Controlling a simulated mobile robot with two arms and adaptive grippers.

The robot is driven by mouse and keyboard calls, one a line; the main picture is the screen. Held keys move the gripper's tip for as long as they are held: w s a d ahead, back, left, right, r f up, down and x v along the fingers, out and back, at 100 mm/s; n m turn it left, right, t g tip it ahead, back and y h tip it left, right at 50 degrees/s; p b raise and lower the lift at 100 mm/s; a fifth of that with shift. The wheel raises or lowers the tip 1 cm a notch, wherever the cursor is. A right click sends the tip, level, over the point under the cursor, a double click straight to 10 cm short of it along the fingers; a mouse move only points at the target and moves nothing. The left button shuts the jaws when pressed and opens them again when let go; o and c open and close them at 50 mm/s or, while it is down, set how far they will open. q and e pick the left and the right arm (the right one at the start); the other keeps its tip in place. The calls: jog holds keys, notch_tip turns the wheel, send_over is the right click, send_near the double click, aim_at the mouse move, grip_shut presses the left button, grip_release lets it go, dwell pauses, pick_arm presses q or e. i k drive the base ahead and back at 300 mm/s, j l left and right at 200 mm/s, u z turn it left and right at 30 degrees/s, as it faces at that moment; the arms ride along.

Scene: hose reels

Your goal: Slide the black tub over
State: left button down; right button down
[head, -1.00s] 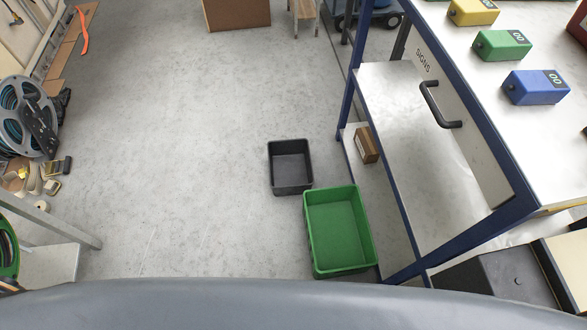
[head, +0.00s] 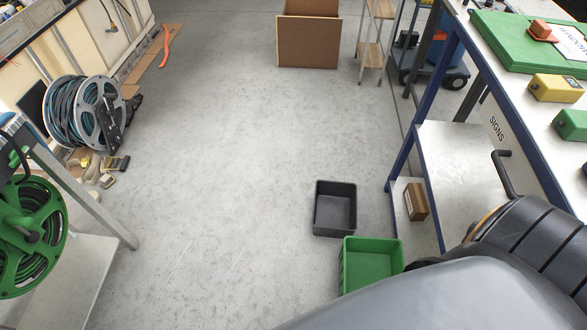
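The black tub (head: 335,226) is an open, empty, rectangular bin on the grey floor, right of the middle in the head view. A green tub (head: 372,262) stands just in front of it, close to its near right corner; I cannot tell whether they touch. The green tub's near part is hidden behind my own grey body. Part of my dark arm shows at the lower right, close to the green tub's right side. Neither of my grippers can be made out in the view.
A blue-framed workbench (head: 402,160) stands on the right, with a small brown box (head: 415,201) on its low shelf. Hose reels (head: 84,112) and a green reel (head: 30,235) on a stand are on the left. A brown carton (head: 308,38) is at the back. The middle floor is clear.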

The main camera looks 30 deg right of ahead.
aim_at(335, 212)
jog(key=i+j+u, duration=0.25)
jog(key=i, duration=0.15)
jog(key=i+j+u, duration=0.2)
jog(key=i, duration=0.15)
jog(key=i+l+z, duration=0.25)
jog(key=z, duration=0.15)
jog(key=i+l+z, duration=0.1)
jog(key=i+z, duration=0.7)
jog(key=i+j+z, duration=0.15)
jog(key=i+z, duration=0.55)
jog(key=i, duration=0.15)
jog(key=i+j+z, duration=0.15)
jog(key=i+z, duration=0.2)
jog(key=i, duration=0.2)
jog(key=i+j+z, duration=0.35)
jog(key=i, duration=0.15)
